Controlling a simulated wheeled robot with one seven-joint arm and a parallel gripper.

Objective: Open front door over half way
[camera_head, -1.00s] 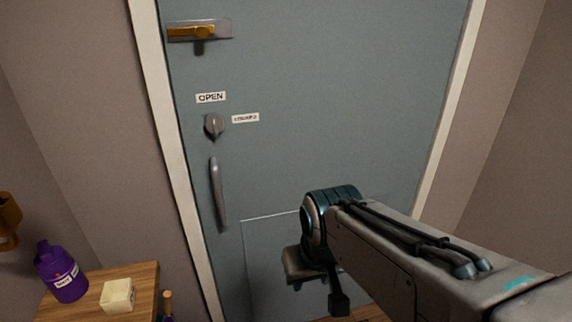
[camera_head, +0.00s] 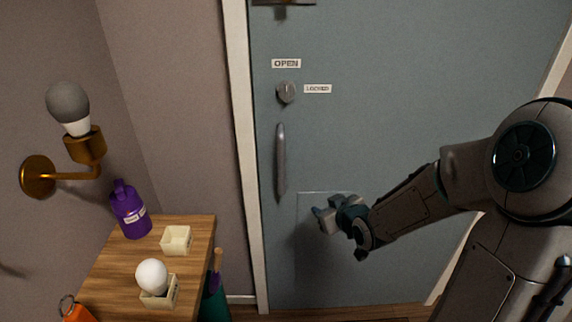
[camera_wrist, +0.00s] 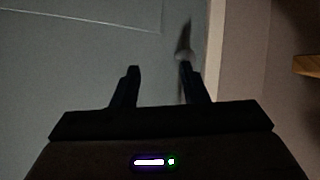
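The grey-blue front door (camera_head: 400,110) stands shut in its white frame. Its vertical grey pull handle (camera_head: 281,160) is near the left edge. Above the handle is a round lock knob (camera_head: 286,92), its ridge roughly upright, with an OPEN label (camera_head: 286,63) above and a LOCKED label (camera_head: 318,88) to its right. My gripper (camera_head: 322,220) is in front of the door, below and right of the handle. In the wrist view my gripper (camera_wrist: 158,72) is open with nothing between its fingers; the handle (camera_wrist: 185,42) shows beyond the right fingertip.
A wooden cabinet (camera_head: 110,268) at left holds a purple bottle (camera_head: 131,212), a small open box (camera_head: 176,240) and a white bulb (camera_head: 152,276). A wall lamp (camera_head: 85,145) juts out above. The door frame (camera_head: 243,150) borders the door's left side.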

